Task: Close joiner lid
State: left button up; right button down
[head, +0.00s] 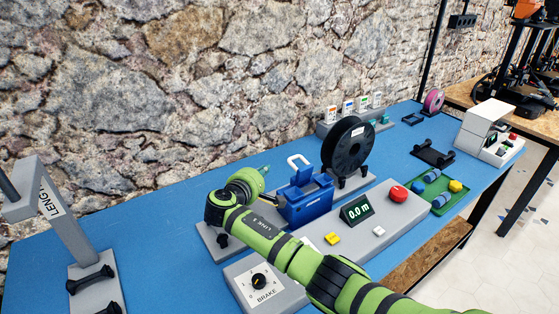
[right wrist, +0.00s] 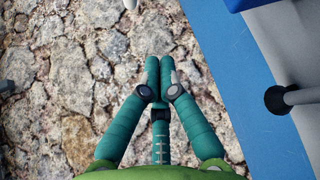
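My right gripper (head: 264,170) has green-teal fingers and is just left of a blue box-shaped device (head: 309,205) with a white loop handle (head: 298,161). The device's upper blue part stands raised at the back. In the right wrist view the two fingers (right wrist: 159,72) lie side by side with tips together, holding nothing. A white and grey device (head: 484,128) at the far right has a white top that looks raised and a dark opening. No label shows which device is the joiner. My left gripper is not in view.
A black spool (head: 348,146) stands right of the blue device. A grey console (head: 318,251) with brake knob, display and red button lies in front. A grey stand (head: 62,212) is at left. A green tray (head: 442,204) is at right. The blue tabletop (head: 170,232) is clear at left.

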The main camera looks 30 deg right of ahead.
jog(key=b+x, duration=0.3)
jog(key=x, duration=0.6)
pick_arm(q)
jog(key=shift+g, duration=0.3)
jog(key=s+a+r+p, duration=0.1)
jog(key=p, duration=0.1)
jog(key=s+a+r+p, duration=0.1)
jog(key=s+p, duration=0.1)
jog(key=p, duration=0.1)
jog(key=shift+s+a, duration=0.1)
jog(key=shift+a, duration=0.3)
pick_arm(e)
jog(key=s, duration=0.1)
jog(key=s+r, duration=0.1)
jog(key=s, duration=0.1)
jog(key=shift+s+d+r, duration=0.3)
jog(key=shift+s+d, duration=0.05)
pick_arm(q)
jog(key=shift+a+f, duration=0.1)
pick_arm(e)
jog(key=shift+d, duration=0.1)
